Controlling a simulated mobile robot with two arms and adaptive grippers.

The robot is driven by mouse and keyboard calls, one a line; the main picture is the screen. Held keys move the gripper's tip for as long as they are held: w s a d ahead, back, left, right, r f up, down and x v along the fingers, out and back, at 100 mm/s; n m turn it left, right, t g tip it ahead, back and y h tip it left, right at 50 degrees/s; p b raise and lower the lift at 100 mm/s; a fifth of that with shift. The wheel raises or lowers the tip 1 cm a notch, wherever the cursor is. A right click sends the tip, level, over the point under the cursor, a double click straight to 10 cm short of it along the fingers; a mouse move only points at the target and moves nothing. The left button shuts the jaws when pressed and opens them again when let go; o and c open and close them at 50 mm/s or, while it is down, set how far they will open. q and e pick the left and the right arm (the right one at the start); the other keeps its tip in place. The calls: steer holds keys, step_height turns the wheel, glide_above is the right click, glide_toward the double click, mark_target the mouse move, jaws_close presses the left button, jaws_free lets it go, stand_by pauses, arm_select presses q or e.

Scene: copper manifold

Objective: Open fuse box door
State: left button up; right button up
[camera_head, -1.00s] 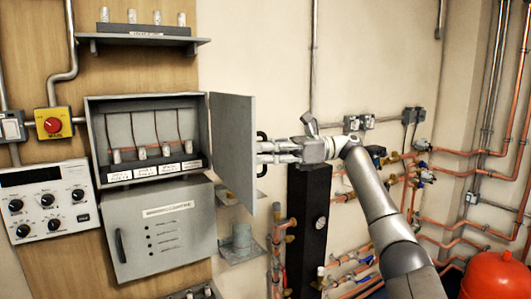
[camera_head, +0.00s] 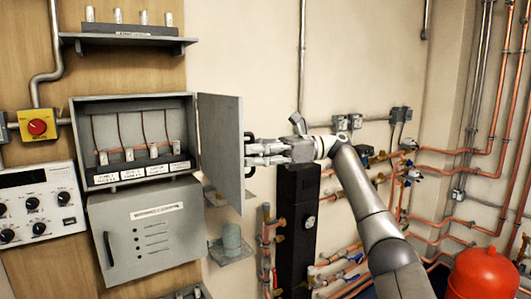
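The grey fuse box (camera_head: 73,135) is on the wooden board at the left. Its door (camera_head: 217,150), hinged on the box's right side, stands swung out, and the inside shows. A black handle (camera_head: 250,170) is on the door's outer face, near its free edge. My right gripper (camera_head: 247,154) reaches in from the right, its fingertips at the handle and overlapping its middle. The two fingers look slightly apart, but whether they grip the handle is hidden at this angle. My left gripper is not in view.
Inside the box are several labelled fuses (camera_head: 154,152). A closed grey box (camera_head: 150,240) hangs below and a shelf (camera_head: 130,40) above. A black column (camera_head: 297,225), copper pipes (camera_head: 350,255) and a red tank (camera_head: 485,275) are at the right.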

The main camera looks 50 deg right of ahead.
steer(key=v, duration=1.1)
steer(key=shift+s+d, duration=0.2)
steer(key=shift+d, duration=0.2)
steer(key=shift+f, duration=0.1)
